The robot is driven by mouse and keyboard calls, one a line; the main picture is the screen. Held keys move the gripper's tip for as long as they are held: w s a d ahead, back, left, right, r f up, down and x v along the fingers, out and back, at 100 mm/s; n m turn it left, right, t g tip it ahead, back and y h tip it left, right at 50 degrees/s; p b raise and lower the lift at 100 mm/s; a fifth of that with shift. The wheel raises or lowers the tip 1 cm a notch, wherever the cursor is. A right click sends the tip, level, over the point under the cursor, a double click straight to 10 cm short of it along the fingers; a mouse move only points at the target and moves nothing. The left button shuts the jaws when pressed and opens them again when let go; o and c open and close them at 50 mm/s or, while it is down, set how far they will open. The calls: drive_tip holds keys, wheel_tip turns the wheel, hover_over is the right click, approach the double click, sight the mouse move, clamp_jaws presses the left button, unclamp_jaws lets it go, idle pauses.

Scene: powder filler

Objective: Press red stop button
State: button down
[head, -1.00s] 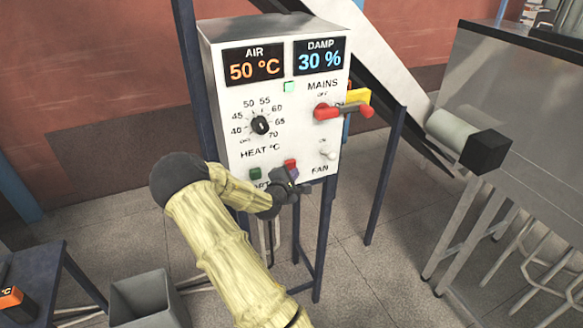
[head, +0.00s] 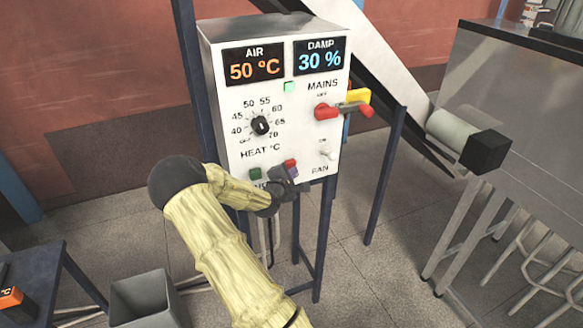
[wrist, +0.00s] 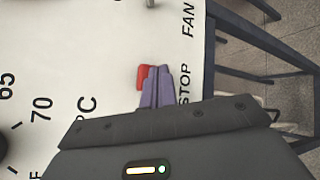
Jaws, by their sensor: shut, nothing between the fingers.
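The red stop button (wrist: 143,76) sits on the white control panel (wrist: 110,45), beside the printed word STOP in the wrist view. In the head view only a small red part of the button (head: 289,162) shows past my gripper. My gripper (wrist: 158,70) is shut, its purple fingers together with nothing between them. The fingertips overlap the button's edge in the wrist view and hide part of it. I cannot tell whether they touch it. In the head view my gripper (head: 291,171) is at the lower edge of the panel.
A green button (head: 255,174) is left of my gripper. A heat dial (head: 260,125), a fan switch (head: 326,153) and a red mains lever (head: 343,111) are on the same panel. A grey bin (head: 148,300) stands on the floor at lower left.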

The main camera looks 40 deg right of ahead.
drive_tip(key=shift+w, duration=0.55)
idle(0.7)
drive_tip(key=shift+s+a, duration=0.15)
drive_tip(key=shift+s, duration=0.8)
drive_tip(key=s, duration=0.2)
drive_tip(key=s+a, duration=0.1)
drive_tip(key=s, duration=0.2)
idle(0.4)
drive_tip(key=shift+a+f, duration=0.1)
drive_tip(key=shift+a, duration=0.05)
idle(0.6)
